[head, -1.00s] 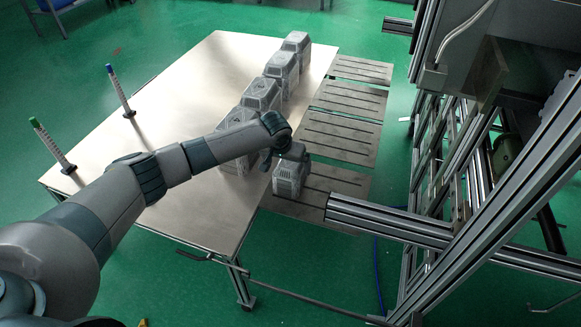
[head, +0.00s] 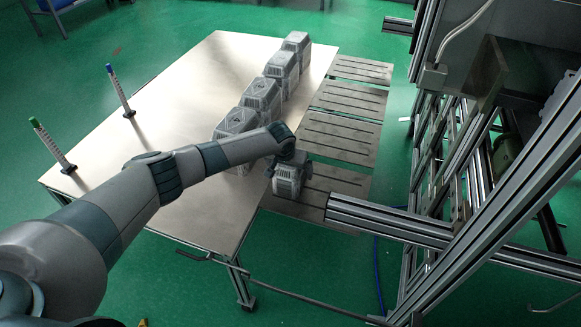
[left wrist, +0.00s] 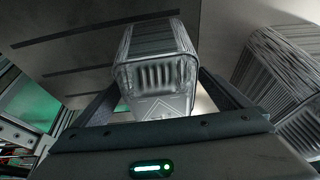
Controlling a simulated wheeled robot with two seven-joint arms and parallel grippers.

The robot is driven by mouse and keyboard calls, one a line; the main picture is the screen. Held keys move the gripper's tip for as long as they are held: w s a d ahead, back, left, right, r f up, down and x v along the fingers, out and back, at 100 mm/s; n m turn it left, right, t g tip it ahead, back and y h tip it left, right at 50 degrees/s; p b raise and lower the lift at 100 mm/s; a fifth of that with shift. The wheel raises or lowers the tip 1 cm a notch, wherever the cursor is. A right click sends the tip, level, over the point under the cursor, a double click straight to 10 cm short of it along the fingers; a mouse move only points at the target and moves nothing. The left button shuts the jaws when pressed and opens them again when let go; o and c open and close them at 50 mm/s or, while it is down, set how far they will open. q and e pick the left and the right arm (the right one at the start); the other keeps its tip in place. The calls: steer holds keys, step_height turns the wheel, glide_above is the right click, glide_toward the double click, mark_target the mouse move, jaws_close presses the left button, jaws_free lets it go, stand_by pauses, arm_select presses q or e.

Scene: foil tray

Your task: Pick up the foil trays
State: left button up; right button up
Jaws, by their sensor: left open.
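A stack of silver foil trays (head: 289,183) stands on a slotted plate at the table's right edge, near the front. My left gripper (head: 287,166) is right above it in the head view, and its wrist covers the top of the stack. In the left wrist view the foil trays (left wrist: 160,72) sit between the two spread fingers of my left gripper (left wrist: 157,85). The gripper is open, and I cannot tell whether a finger touches the foil. Several more stacks stand in a row on the table, such as the far one (head: 297,42). My right gripper is not in view.
The metal table (head: 190,85) is mostly bare on its left, with two upright markers (head: 120,90) at the left edge. Slotted plates (head: 340,138) line its right side. A metal frame with a beam (head: 390,222) stands close on the right.

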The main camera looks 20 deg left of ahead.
arm_select(q)
steer(key=shift+c, duration=0.7)
steer(key=c, duration=1.2)
steer(key=shift+o, duration=0.2)
steer(key=shift+r, duration=0.5)
step_height(320, 180, up, 4)
steer(key=shift+d+f, duration=0.1)
steer(key=shift+f, duration=0.15)
steer(key=s+d+r, duration=0.3)
steer(key=d+r, duration=0.3)
steer(key=d, duration=0.5)
steer(key=shift+s+r+b, duration=0.2)
steer(key=shift+r+b, duration=0.1)
